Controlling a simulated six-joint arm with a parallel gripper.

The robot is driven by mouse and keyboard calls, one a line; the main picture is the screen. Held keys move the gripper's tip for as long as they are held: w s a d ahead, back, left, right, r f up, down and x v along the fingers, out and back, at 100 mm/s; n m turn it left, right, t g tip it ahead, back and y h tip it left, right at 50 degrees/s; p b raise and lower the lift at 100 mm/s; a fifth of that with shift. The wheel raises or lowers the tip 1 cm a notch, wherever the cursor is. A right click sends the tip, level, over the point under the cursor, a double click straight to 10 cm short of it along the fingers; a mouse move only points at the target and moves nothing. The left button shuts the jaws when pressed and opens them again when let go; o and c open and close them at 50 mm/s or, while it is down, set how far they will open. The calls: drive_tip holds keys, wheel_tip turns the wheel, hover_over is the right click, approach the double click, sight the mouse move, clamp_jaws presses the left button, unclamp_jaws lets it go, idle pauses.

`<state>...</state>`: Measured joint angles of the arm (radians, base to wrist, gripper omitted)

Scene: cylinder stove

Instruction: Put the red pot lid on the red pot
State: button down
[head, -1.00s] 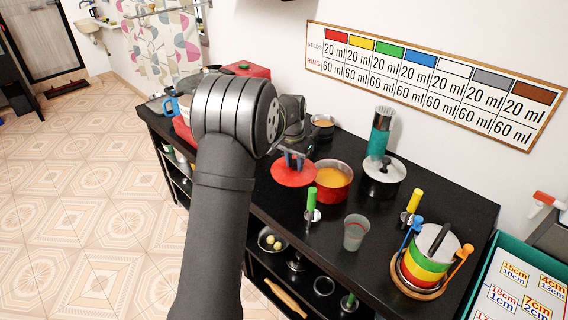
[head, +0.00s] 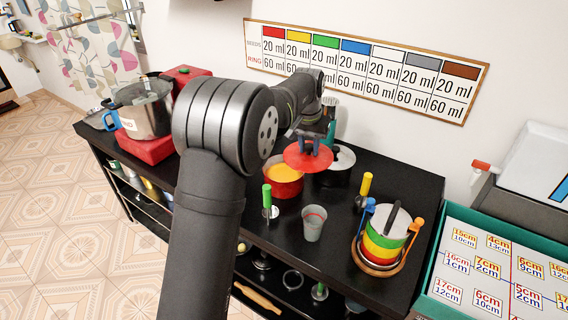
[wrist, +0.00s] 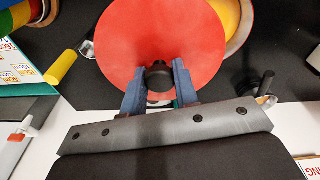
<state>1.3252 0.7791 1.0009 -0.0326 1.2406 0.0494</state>
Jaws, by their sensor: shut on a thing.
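The red pot lid (head: 308,160) is a flat red disc. My gripper (head: 313,140) is shut on its dark knob (wrist: 159,76) and holds it in the air, up and to the right of the red pot in the head view. The red pot (head: 283,188) stands uncovered on the black counter with orange-yellow contents. In the wrist view the lid (wrist: 160,35) fills the top middle and hides part of the pot, whose rim and yellow inside (wrist: 232,15) show at the upper right.
A dark pot with a light lid (head: 342,158) stands close on the right, partly behind the held lid. A green-handled tool (head: 267,197), a grey cup (head: 313,222), a yellow-handled tool (head: 365,187) and a colored ring stack (head: 385,240) stand nearer the front.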

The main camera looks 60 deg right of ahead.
drive_tip(key=w+d+f, duration=0.1)
drive_tip(key=w+f, duration=0.8)
drive_tip(key=shift+w+d+f, duration=0.2)
drive_tip(key=shift+w+f, duration=0.05)
drive_tip(key=shift+f, duration=0.15)
drive_tip(key=c, duration=1.6)
unclamp_jaws()
drive_tip(key=shift+f, duration=0.15)
drive_tip(key=o, duration=0.5)
drive_tip(key=r, duration=0.4)
drive_tip(key=a+r, duration=0.1)
drive_tip(key=r, duration=0.7)
drive_tip(key=shift+a+r, duration=0.1)
drive_tip(key=shift+a, duration=0.15)
